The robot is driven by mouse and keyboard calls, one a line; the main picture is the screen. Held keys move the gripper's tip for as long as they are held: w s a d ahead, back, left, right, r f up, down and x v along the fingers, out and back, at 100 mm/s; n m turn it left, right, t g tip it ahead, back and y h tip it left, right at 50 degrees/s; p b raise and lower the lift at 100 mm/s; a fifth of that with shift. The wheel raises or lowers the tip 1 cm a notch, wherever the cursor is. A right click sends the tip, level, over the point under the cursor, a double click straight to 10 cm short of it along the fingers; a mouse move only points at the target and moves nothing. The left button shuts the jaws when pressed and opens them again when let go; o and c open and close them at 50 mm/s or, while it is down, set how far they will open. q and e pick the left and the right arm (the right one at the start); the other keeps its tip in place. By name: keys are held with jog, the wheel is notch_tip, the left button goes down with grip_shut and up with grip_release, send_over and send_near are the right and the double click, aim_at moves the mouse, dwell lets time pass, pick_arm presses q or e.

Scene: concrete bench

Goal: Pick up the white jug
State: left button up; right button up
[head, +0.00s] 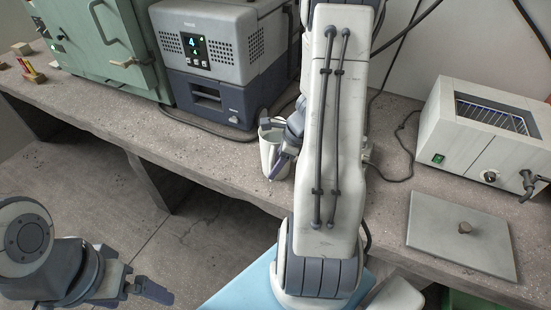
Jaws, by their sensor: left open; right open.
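The white jug (267,158) stands upright on the concrete bench, in front of the grey and blue machine. My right gripper (276,148) is open at the jug. One dark finger slants down across the jug's right side. The other finger is hard to make out, and I cannot tell whether the fingers touch the jug. My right arm hides what lies right of the jug. My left gripper (138,294) is open and empty at the lower left, over the floor, well away from the jug.
The grey and blue machine (213,60) stands behind the jug, beside a green cabinet (100,45). A white bath with a tap (480,130) and a grey lid (462,240) are at the right. Bench front left of the jug is clear.

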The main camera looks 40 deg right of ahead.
jog(key=x, duration=0.3)
jog(key=shift+d+f+b, duration=0.1)
jog(key=shift+f+b, duration=0.05)
jog(key=shift+b, duration=0.25)
grip_shut()
jog(key=shift+w, duration=0.1)
dwell(1.0)
